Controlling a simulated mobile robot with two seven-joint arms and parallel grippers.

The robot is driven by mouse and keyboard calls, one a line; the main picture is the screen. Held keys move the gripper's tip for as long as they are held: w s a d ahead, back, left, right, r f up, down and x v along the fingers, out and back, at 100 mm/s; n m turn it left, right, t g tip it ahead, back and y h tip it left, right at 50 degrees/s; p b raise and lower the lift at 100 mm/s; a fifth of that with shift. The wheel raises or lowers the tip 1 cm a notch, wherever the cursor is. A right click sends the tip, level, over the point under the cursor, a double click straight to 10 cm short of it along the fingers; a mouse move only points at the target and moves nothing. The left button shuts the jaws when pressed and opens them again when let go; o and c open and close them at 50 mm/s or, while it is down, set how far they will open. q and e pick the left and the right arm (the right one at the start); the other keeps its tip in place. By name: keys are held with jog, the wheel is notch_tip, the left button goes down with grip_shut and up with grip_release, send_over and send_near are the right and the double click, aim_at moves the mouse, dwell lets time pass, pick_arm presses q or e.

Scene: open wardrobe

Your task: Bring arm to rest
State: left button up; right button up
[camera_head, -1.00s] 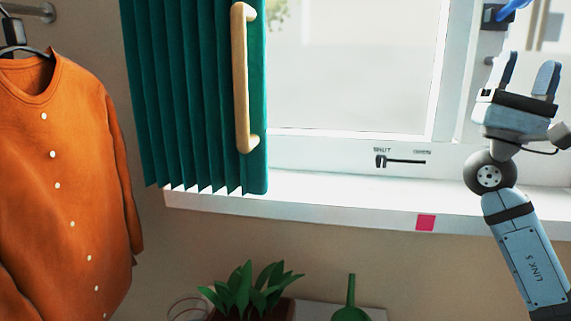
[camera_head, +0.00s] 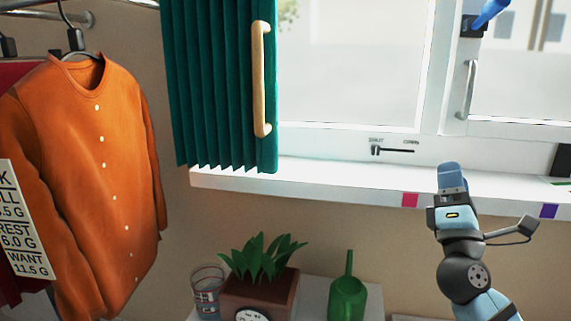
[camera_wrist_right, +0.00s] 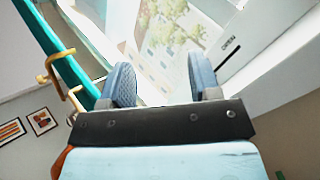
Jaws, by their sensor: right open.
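My right gripper (camera_head: 452,178) is in front of the wall below the window, at the height of the sill, right of the red square. It points upward and is seen edge-on in the head view. In the right wrist view my right gripper (camera_wrist_right: 162,88) has its two blue fingers apart with nothing between them. Through the gap the window pane (camera_wrist_right: 170,40) shows.
A green curtain (camera_head: 215,85) with a wooden handle (camera_head: 261,80) hangs left of the window. An orange shirt (camera_head: 95,180) hangs at left. A white sill (camera_head: 330,185) runs behind my gripper.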

jog(key=s+a+f+m+g+y, duration=0.2)
jog(key=s+a+f+m+y, duration=0.15)
jog(key=f, duration=0.25)
jog(key=s+a+f+m+g+y+p, duration=0.1)
jog(key=s+a+f+m+g+y, duration=0.1)
jog(key=s+a+f+y, duration=0.25)
jog(key=s+a+f+m+g+y, duration=0.2)
jog(key=a+f+y, duration=0.1)
jog(key=a+f, duration=0.3)
jog(key=s+a+f+m+g+y+p, duration=0.1)
jog(key=s+a+f+m+y, duration=0.1)
jog(key=s+m, duration=0.4)
jog(key=s+a+f+m+g+y, duration=0.2)
jog(key=s+a+m, duration=0.1)
jog(key=s+m, duration=0.3)
pick_arm(q)
jog(key=a+r+g+y+p, duration=0.25)
jog(key=r+p, duration=0.65)
jog(key=p, duration=1.2)
jog(key=s+a+r+g+y+p, duration=0.1)
jog(key=s+a+g+y+p, duration=0.1)
jog(key=p, duration=1.5)
jog(key=shift+s+a+n+g+y, duration=0.35)
jog(key=shift+s+a+y, duration=0.6)
jog(key=shift+a, duration=0.95)
pick_arm(e)
jog(key=s+d+r+g+h, duration=0.4)
jog(key=d+r+g+h, duration=0.2)
jog(key=d, duration=0.2)
jog(key=shift+r, duration=0.35)
